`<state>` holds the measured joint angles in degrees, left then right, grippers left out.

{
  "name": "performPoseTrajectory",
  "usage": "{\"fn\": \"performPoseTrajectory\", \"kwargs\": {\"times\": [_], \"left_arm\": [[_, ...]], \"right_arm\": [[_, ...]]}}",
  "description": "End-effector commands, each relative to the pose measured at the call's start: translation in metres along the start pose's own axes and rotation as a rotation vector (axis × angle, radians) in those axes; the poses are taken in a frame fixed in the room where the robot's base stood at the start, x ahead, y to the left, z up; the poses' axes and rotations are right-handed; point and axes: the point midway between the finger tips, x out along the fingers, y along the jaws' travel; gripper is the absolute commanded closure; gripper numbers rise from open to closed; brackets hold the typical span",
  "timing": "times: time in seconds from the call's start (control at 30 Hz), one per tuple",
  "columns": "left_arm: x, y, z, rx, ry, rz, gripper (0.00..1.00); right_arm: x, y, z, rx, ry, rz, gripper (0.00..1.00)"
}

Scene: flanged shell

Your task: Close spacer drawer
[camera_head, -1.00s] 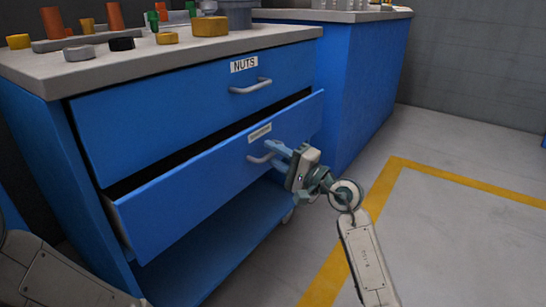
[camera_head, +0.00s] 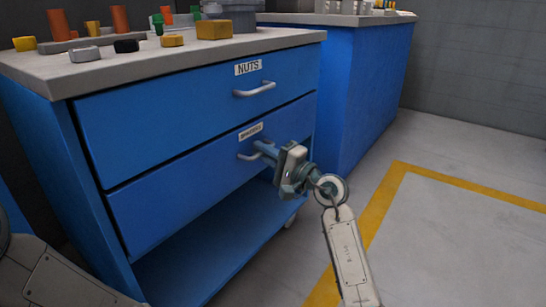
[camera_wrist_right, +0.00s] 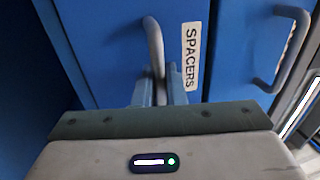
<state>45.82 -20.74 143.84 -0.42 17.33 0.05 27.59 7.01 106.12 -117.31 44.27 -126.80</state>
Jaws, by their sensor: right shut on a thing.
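The spacer drawer (camera_head: 190,196) is the lower blue drawer of the cabinet. Its front now sits about level with the drawer above it. Its label reads SPACERS in the right wrist view (camera_wrist_right: 191,56). My right gripper (camera_head: 262,150) is at the drawer's grey bar handle (camera_head: 247,156), with its fingers shut on it. In the right wrist view the handle (camera_wrist_right: 154,45) runs down between the two fingers (camera_wrist_right: 158,91). My left arm shows at the lower left of the head view, but its gripper is out of view.
The NUTS drawer (camera_head: 200,112) above is shut, with its own handle (camera_head: 255,90). Colored parts stand on the grey worktop (camera_head: 130,62). An open lower shelf (camera_head: 205,255) lies below. A second blue cabinet (camera_head: 360,95) stands behind; the floor to the right is clear.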

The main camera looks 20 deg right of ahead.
Motion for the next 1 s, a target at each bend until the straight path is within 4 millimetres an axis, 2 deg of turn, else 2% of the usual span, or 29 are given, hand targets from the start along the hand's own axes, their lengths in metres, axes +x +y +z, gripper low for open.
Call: {"fn": "performPoseTrajectory", "kwargs": {"times": [0.3, 0.33, 0.4, 0.7, 0.87, 1.0], "left_arm": [[0.0, 0.0, 0.0, 0.0, -0.001, 0.0, 0.37], [0.0, 0.0, 0.0, 0.0, -0.001, 0.0, 0.37], [0.0, 0.0, 0.0, 0.0, -0.001, 0.0, 0.37], [0.001, 0.0, 0.001, 0.0, -0.001, 0.0, 0.37], [0.007, 0.002, 0.004, 0.001, -0.001, 0.001, 0.37], [0.015, 0.004, 0.009, 0.001, 0.0, 0.001, 0.37]], "right_arm": [[0.004, 0.001, 0.0, 0.001, 0.0, 0.002, 1.0], [0.004, 0.001, 0.0, 0.001, 0.0, 0.002, 0.86], [0.004, 0.001, 0.0, 0.001, 0.0, 0.002, 0.74], [0.002, 0.002, 0.0, 0.002, -0.001, 0.004, 0.74], [-0.015, 0.0, -0.001, 0.0, 0.0, 0.006, 0.74], [-0.044, -0.001, -0.001, -0.002, 0.001, 0.007, 0.74]]}}
